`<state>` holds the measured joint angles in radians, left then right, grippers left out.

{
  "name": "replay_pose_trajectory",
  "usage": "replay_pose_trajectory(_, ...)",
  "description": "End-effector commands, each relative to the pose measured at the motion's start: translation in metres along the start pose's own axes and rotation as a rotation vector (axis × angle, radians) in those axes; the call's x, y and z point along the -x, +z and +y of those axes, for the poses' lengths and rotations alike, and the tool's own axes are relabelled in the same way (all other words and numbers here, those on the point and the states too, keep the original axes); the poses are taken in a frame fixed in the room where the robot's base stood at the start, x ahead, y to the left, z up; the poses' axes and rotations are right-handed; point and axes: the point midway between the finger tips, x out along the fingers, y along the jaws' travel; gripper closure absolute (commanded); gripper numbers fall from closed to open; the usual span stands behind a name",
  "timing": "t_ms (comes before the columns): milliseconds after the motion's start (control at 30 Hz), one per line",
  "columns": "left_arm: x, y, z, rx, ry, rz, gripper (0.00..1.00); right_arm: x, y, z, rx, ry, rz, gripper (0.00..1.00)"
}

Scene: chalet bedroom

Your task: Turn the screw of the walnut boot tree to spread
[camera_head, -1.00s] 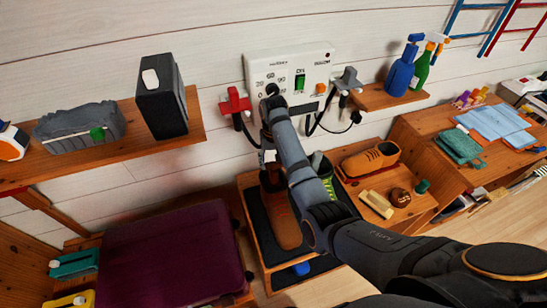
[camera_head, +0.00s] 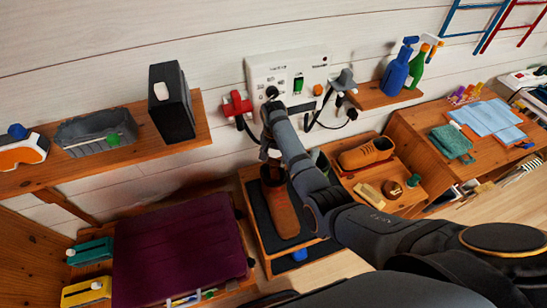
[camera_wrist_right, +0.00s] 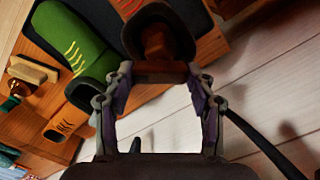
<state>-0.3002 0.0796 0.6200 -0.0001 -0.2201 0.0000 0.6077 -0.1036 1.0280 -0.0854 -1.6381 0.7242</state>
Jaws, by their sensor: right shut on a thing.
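A brown boot (camera_head: 282,210) stands on a dark mat over a low wooden bench, below the wall panel. In the right wrist view, its dark opening (camera_wrist_right: 184,30) shows at the top, with the brown walnut boot tree (camera_wrist_right: 157,42) inside. My right gripper (camera_head: 270,158) is right above the boot's opening. In the right wrist view, its two fingers close on the brown crosspiece (camera_wrist_right: 160,73) at the boot tree's end. The screw's thread is hidden. My left gripper is not in view.
A green boot (camera_wrist_right: 72,38) stands beside the brown one, mostly behind my arm in the head view. A tan shoe (camera_head: 366,153) and a brush (camera_head: 369,192) sit to the right.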

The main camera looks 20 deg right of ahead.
Motion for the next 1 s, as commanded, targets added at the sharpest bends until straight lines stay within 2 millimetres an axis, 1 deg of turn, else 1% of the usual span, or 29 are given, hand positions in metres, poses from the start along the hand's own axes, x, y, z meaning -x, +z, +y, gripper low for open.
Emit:
replay_pose_trajectory(867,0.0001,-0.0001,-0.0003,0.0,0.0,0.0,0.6,0.0006,0.0,-0.0006,0.002,-0.001,0.001,0.76)
replay_pose_trajectory(900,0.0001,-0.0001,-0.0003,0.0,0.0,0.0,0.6,0.0006,0.0,-0.0006,0.002,-0.002,0.001,0.42)
replay_pose_trajectory(1000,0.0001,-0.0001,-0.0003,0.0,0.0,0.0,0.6,0.0006,0.0,-0.0006,0.002,-0.001,0.0,0.28)
